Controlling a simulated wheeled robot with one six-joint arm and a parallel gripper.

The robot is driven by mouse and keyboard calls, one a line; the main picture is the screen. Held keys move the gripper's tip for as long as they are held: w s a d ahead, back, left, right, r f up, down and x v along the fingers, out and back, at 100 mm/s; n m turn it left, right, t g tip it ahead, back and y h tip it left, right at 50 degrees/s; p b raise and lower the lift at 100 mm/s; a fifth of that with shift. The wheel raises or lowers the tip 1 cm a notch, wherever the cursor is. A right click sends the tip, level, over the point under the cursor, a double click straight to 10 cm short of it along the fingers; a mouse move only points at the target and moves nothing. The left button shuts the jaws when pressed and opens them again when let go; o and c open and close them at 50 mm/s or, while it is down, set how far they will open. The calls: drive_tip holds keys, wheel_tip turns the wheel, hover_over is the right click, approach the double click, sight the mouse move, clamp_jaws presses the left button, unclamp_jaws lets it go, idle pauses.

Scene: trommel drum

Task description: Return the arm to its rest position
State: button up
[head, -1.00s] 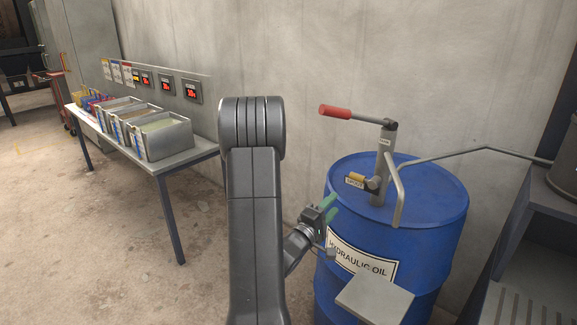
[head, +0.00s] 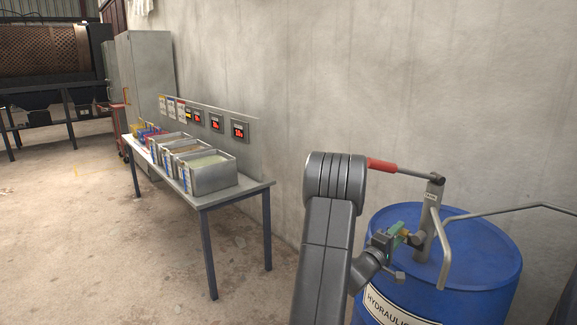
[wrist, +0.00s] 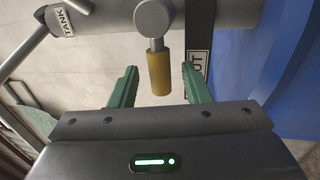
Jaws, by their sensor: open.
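My arm (head: 330,235) stands upright in the head view, bent over at its top joint. My gripper (head: 402,234) is at the near side of the pump on the blue hydraulic oil drum (head: 480,260). In the wrist view its two green fingers (wrist: 155,88) are open. A small yellow-handled lever (wrist: 159,73) hangs from the grey pump pipe (wrist: 195,14) and shows between the fingers, with gaps on both sides. Whether it lies between the fingertips or beyond them is hard to tell.
The pump's red-gripped handle (head: 383,166) reaches left behind my arm's top. A table (head: 240,193) with metal bins (head: 213,180) stands along the wall at left. Small red displays (head: 239,131) hang above it. The floor (head: 90,240) at left is clear.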

drive_tip(key=b+v, duration=0.2)
drive_tip(key=v, duration=1.2)
drive_tip(key=p+x, duration=0.2)
drive_tip(key=x, duration=1.2)
drive_tip(key=shift+r+m+g+h+p, duration=0.2)
drive_tip(key=shift+r+m, duration=0.1)
drive_tip(key=shift+m, duration=0.4)
drive_tip(key=shift+r+m+g+h+p, duration=0.15)
drive_tip(key=shift+r+m, duration=0.1)
drive_tip(key=shift+m, duration=0.45)
